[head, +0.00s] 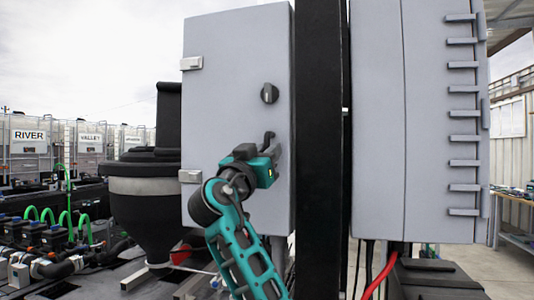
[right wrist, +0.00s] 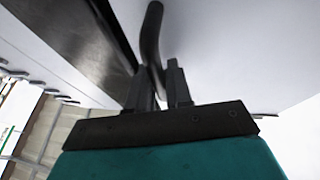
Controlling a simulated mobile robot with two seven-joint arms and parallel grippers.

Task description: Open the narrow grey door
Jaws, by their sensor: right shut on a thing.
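The narrow grey door (head: 225,105) is the front of a tall grey cabinet left of a black post. It looks shut in the head view, with hinges on its left edge and a round black knob (head: 269,93) near its right edge. Below the knob is a dark bent handle (head: 268,138). My right gripper (head: 268,156) is at this handle. In the right wrist view its two fingers (right wrist: 160,88) are shut on the dark handle (right wrist: 152,40), which runs up from between them. The handle's lower part is hidden by the gripper. My left gripper is not in view.
A black post (head: 320,150) stands right beside the door. A wider grey cabinet (head: 420,120) with hinges is beyond it. A black hopper (head: 145,200) stands left of the door. Green hoses and dark fittings lie at lower left.

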